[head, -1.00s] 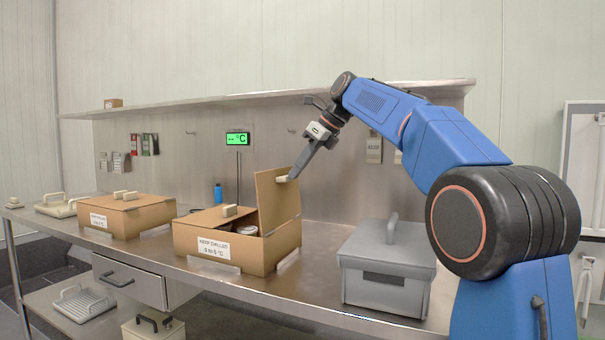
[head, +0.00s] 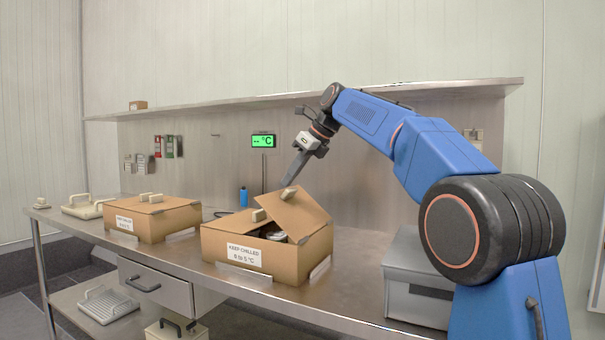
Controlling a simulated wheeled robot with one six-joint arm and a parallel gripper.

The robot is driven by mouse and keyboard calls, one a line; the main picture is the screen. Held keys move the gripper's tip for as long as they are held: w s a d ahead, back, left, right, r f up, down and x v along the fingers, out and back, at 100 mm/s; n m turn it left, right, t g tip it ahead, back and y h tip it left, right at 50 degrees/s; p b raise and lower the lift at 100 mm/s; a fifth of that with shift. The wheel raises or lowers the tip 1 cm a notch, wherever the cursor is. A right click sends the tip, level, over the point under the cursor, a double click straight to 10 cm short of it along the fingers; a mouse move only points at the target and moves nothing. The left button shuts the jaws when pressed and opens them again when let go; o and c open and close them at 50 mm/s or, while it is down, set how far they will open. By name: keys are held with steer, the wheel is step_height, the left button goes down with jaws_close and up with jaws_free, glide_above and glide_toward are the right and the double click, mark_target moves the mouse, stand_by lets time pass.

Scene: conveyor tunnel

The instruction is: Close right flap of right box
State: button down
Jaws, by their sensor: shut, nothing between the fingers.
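The right box (head: 270,252) is cardboard with a "KEEP CHILLED" label and stands on the steel bench. Its left flap (head: 232,222) lies closed, with a small pale handle block (head: 258,215) on it. Its right flap (head: 298,211) is tilted partway over the opening. Part of the contents (head: 270,232) shows in the gap below it. My gripper (head: 287,188) is shut and empty, pointing down at the top edge of the right flap, by that flap's pale handle block (head: 289,193). It appears to touch there.
The left box (head: 152,220) has its flaps down. A grey lidded container (head: 420,292) stands right of the right box, partly behind my arm. A shelf (head: 330,97) runs above, and a blue bottle (head: 243,197) stands behind.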

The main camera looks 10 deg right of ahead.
mark_target(279, 191)
steer(key=x, duration=0.4)
steer(key=shift+w+a+r, duration=0.1)
steer(key=shift+w+a, duration=0.3)
steer(key=shift+a, duration=0.1)
steer(key=shift+w+a+f, duration=0.15)
steer(key=shift+a+f, duration=0.1)
step_height(279, 191, down, 5)
steer(key=w+a+g+h, duration=0.1)
steer(key=w+a+h, duration=0.1)
steer(key=shift+a+g, duration=0.2)
steer(key=shift+g, duration=0.2)
steer(key=shift+f, duration=0.1)
steer(key=shift+s, duration=0.1)
